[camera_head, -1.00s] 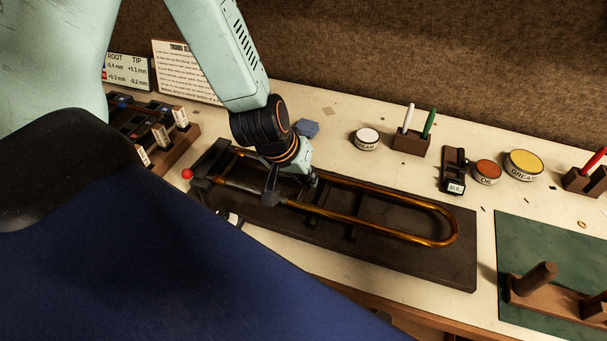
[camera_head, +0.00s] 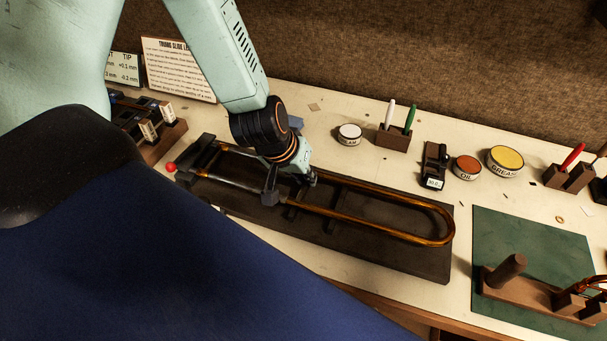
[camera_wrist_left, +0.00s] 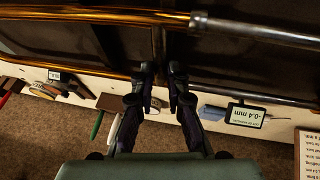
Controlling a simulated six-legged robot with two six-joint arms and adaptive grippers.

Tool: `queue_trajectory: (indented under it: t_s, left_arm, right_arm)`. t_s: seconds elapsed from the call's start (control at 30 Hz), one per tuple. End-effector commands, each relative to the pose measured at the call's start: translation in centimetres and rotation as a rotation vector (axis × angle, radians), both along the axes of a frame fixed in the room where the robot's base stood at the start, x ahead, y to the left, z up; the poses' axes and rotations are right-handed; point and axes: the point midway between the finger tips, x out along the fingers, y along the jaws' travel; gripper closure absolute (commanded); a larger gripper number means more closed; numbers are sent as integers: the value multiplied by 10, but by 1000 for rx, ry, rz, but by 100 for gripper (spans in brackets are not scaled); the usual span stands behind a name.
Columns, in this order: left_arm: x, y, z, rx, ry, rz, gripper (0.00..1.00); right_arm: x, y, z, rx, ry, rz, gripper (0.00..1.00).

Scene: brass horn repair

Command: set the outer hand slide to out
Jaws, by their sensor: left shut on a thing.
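The outer hand slide (camera_head: 400,238) is a long brass U lying along a dark bench fixture (camera_head: 390,263). Its bow points right and reaches about the fixture's right end. Silver tubing (camera_head: 232,181) shows at its left part. My left gripper (camera_head: 309,180) reaches down from above over the slide's left half. In the left wrist view, the gripper (camera_wrist_left: 160,80) is shut on a thin crosspiece between the slide's two tubes. Its fingertips hide most of the contact. The brass tube (camera_wrist_left: 90,13) runs across there and meets silver tubing. My right gripper is not in view.
A red ball (camera_head: 170,168) sits at the fixture's left end. Behind stand a white tin (camera_head: 349,135), a pen block (camera_head: 393,137), a dark gauge (camera_head: 434,166), an oil tin (camera_head: 466,168) and a grease tin (camera_head: 505,160). A green mat (camera_head: 530,245) lies right of the fixture.

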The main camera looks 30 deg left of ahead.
Motion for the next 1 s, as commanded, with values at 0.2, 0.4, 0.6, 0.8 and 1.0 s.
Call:
queue_trajectory:
  t_s: [0.2, 0.4, 0.6, 0.8, 1.0]
  left_arm:
    - [-2, 0, 1, -3, 5, -10, 100]
    - [-2, 0, 1, -2, 4, -8, 72]
    - [-2, 0, 1, -2, 3, -7, 64]
    - [-2, -1, 1, -1, 2, -6, 64]
    - [-4, 0, 11, -2, -1, -2, 64]
  right_arm:
    - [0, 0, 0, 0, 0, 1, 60]
    - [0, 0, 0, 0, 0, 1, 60]
    - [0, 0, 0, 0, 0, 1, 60]
    - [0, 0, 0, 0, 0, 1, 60]
    - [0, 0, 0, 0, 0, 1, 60]
